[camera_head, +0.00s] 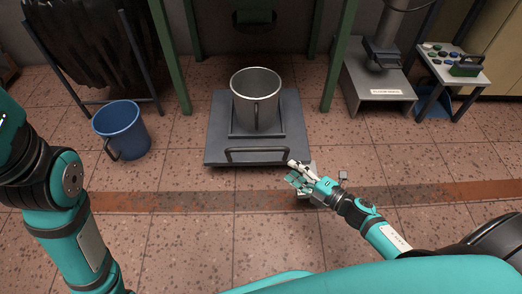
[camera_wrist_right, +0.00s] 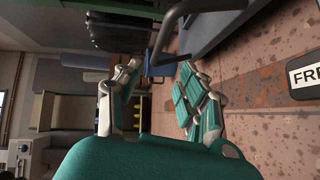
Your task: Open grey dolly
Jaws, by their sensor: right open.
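The grey dolly (camera_head: 220,138) is a low, flat platform on the tiled floor between green posts. It has a dark bar handle (camera_head: 257,151) along its front edge. A metal pot (camera_head: 256,98) stands upright on it. My right gripper (camera_head: 292,172) is open and empty, just in front of the dolly's front right corner. In the right wrist view, the fingers (camera_wrist_right: 160,68) are spread, with the dark handle (camera_wrist_right: 166,35) and the dolly's edge (camera_wrist_right: 207,27) beyond their tips. I see no contact with the handle. My left arm shows at the left; its gripper is out of view.
A blue bucket (camera_head: 122,130) stands left of the dolly. At the right are a grey stand (camera_head: 378,92) and a small side table (camera_head: 452,66) with small items. The floor in front of the dolly is mostly clear, crossed by a worn brown stripe (camera_head: 190,201).

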